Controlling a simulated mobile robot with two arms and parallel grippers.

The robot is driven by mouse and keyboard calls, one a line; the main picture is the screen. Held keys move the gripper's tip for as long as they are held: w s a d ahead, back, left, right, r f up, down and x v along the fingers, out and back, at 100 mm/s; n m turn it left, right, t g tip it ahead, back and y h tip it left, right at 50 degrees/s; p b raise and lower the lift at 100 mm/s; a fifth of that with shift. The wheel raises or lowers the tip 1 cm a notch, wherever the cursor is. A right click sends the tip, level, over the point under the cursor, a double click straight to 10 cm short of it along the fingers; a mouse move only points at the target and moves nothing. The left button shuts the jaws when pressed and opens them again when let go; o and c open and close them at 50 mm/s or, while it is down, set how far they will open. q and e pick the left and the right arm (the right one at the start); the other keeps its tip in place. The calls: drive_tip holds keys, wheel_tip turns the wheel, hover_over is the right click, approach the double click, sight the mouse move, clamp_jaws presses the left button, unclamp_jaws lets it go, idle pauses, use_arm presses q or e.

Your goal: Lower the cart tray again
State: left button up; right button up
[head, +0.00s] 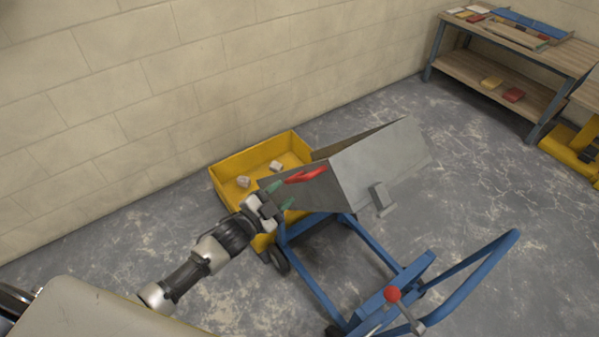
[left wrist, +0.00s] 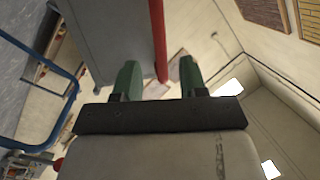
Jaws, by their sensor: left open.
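The grey cart tray (head: 375,165) is tipped up steeply on its blue cart frame (head: 385,262), leaning toward the yellow tub. A red handle (head: 306,175) sticks out at the tray's left side. My left gripper (head: 281,194) is open at the near end of this handle, its green fingers apart. In the left wrist view the red handle (left wrist: 158,40) runs between the two fingers (left wrist: 158,82), with gaps on both sides, and the grey tray side (left wrist: 95,40) is to its left. My right gripper is not in view.
A yellow tub (head: 232,198) with a few pale lumps stands behind the cart by the block wall. A lever with a red knob (head: 392,294) is on the cart's near end. A workbench (head: 510,50) stands at the back right. The floor around is mostly clear.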

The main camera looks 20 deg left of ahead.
sight(295, 182)
use_arm(q)
drive_tip(key=x, duration=0.8)
drive_tip(key=shift+w, duration=0.15)
clamp_jaws()
drive_tip(key=shift+f, duration=0.1)
